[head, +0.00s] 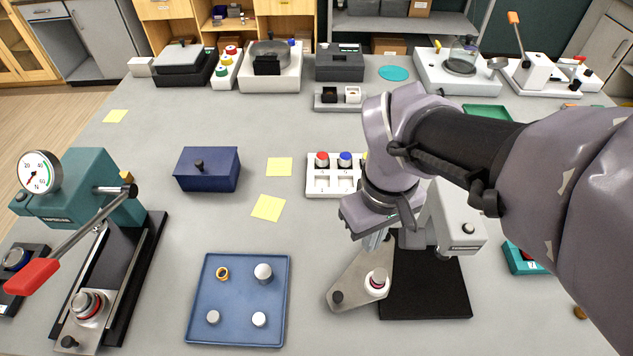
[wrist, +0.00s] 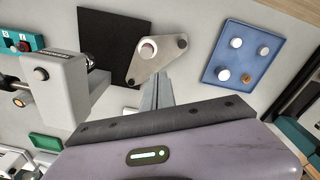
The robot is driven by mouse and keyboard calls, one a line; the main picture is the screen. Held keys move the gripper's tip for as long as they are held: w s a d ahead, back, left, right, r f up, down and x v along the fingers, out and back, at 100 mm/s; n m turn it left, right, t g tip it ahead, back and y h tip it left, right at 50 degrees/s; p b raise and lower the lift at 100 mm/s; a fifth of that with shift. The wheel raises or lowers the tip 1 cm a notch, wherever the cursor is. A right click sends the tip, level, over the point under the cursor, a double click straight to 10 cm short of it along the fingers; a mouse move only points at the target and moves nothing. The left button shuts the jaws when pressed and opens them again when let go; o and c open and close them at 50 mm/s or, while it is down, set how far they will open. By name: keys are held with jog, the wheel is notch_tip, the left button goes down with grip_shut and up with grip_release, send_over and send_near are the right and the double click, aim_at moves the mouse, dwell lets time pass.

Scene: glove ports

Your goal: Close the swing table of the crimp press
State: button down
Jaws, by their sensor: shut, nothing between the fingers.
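The crimp press appears to be the pale grey press (head: 461,222) on a black base (head: 430,290), right of centre. Its metal swing table (head: 352,284) is swung out to the left of the base, with a black knob (head: 338,297) at its outer end. A silver-topped round part (head: 377,281) sits on the table. In the wrist view the press head (wrist: 60,90) is at left and the swing table (wrist: 166,55) in the middle. My gripper (head: 374,242) is shut and empty at the table's rear edge; its fingertips (wrist: 163,76) point at that edge. Contact cannot be told.
A blue tray (head: 197,300) with several small parts lies left of the swing table. A teal gauge press (head: 105,180) with a red-handled lever stands far left. A white button box (head: 320,185) is behind my gripper. Bare bench lies between tray and swing table.

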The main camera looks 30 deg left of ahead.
jog(key=s+a+f+n+h+p, duration=0.1)
jog(key=s+a+f+n+h, duration=0.1)
jog(key=s+a+f+n, duration=0.3)
jog(key=s+a+f+n+h+p, duration=0.1)
jog(key=s+a+n, duration=0.15)
jog(key=a, duration=0.45)
jog(key=shift+n, duration=0.35)
jog(key=b+x, duration=0.4)
jog(key=x, duration=0.7)
jog(key=shift+w+d+f, duration=0.15)
jog(key=shift+w, duration=0.05)
jog(key=d, duration=0.3)
jog(key=shift+w+d+r+b, duration=0.15)
jog(key=shift+w+r+b, duration=0.1)
jog(key=shift+b, duration=0.15)
jog(key=shift+d, duration=0.1)
